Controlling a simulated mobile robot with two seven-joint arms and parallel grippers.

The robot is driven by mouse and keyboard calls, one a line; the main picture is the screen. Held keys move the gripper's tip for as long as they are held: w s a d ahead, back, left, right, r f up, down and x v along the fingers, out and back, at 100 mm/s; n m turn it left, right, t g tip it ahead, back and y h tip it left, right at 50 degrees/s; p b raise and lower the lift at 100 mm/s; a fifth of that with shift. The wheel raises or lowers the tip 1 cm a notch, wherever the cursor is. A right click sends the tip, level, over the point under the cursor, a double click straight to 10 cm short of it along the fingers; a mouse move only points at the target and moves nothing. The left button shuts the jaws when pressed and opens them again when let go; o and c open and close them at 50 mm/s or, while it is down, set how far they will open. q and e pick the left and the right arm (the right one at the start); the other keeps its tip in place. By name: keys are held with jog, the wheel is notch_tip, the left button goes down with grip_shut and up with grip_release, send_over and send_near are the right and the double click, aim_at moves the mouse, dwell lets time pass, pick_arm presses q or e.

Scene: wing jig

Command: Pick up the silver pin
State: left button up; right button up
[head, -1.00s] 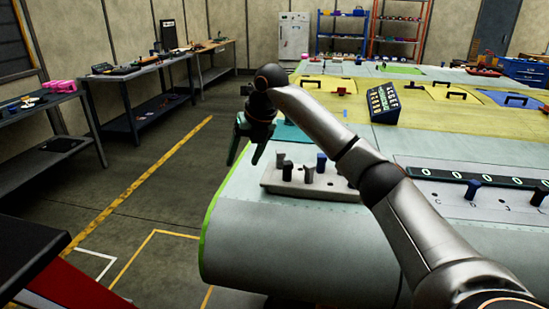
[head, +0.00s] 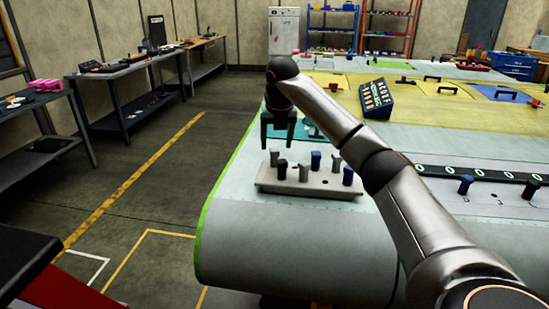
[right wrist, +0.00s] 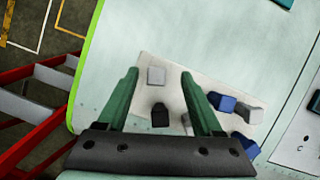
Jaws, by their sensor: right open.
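A light block (head: 312,191) stands on the pale wing surface and holds several upright pins. A grey, silver-looking pin (head: 274,157) stands at its back left corner. The right wrist view shows a light grey pin (right wrist: 156,76) between the fingertips as seen from above. Other grey pins (head: 335,164) stand in the block, with a black pin (head: 282,169) and blue pins (head: 316,160). My right gripper (head: 278,145) points down, open and empty, above the block's left end; its green fingers also show in the right wrist view (right wrist: 158,76). My left gripper is out of view.
A dark angled box (head: 377,98) stands on the yellow section behind. The wing's green edge (head: 219,195) borders open floor on the left.

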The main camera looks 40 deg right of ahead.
aim_at(275, 151)
jog(key=f, duration=0.3)
jog(key=shift+w+a+f+p, duration=0.1)
jog(key=shift+w+f+p, duration=0.1)
jog(key=shift+f+p, duration=0.15)
jog(key=shift+w+f, duration=0.2)
jog(key=shift+f, duration=0.35)
grip_shut()
